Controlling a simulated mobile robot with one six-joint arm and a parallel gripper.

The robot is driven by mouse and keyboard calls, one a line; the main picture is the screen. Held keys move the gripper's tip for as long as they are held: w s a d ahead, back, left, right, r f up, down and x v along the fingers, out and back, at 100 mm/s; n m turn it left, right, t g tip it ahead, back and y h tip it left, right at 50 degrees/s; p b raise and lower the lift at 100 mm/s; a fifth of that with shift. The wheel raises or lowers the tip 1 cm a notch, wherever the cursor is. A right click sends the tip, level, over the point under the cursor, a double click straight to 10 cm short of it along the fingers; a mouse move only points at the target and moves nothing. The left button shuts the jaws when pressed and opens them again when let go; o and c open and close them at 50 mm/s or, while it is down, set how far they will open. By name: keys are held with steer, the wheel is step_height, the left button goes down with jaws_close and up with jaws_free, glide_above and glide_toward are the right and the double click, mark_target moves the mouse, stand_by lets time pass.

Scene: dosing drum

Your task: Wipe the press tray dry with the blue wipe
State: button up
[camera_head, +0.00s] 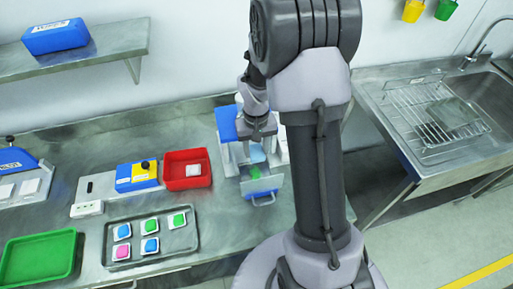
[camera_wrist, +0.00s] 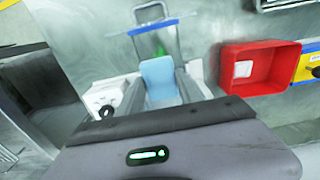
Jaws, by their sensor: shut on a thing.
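My gripper (camera_wrist: 163,85) points down at the press and is shut on the light blue wipe (camera_wrist: 159,72), which hangs between its two grey fingers. The wipe also shows in the head view (camera_head: 257,154), below my wrist. The press (camera_head: 226,123) has a blue top and pale sides, and my arm hides part of it. I cannot tell whether the wipe touches the tray.
A red bin (camera_head: 172,182) with a white piece in it stands left of the press. A blue and yellow device (camera_head: 138,176) is beside it. A grey tray (camera_head: 183,240) holds several coloured pieces. A green tray (camera_head: 40,258) lies far left. A sink (camera_head: 480,105) is at right.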

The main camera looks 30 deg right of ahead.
steer(key=b, duration=0.9)
glide_toward(251, 172)
steer(key=f, duration=0.2)
steer(key=d+f, duration=0.1)
steer(key=f, duration=0.2)
steer(key=shift+s+d+f, duration=0.15)
steer(key=shift+d, duration=0.05)
steer(key=shift+s+f+b, duration=0.1)
steer(key=shift+f+b, duration=0.35)
steer(key=shift+f, duration=0.25)
stand_by(0.4)
steer(key=shift+s+d+r, duration=0.1)
steer(key=shift+s+d, duration=0.1)
steer(key=shift+d, duration=0.75)
steer(key=shift+w+a+b, duration=0.2)
steer(key=shift+w+a, duration=0.05)
steer(key=shift+a, duration=0.7)
steer(key=shift+w+a+b, duration=0.15)
steer(key=shift+w+a, duration=0.1)
steer(key=shift+a, duration=0.65)
steer(key=shift+s+d, duration=0.25)
steer(key=shift+d, duration=0.65)
steer(key=shift+s+d, duration=0.25)
steer(key=shift+d, duration=0.6)
steer(key=shift+w+a, duration=0.25)
steer(key=shift+a, duration=0.65)
steer(key=shift+w+a, duration=0.25)
steer(key=shift+a, duration=0.6)
steer(key=shift+d, duration=0.1)
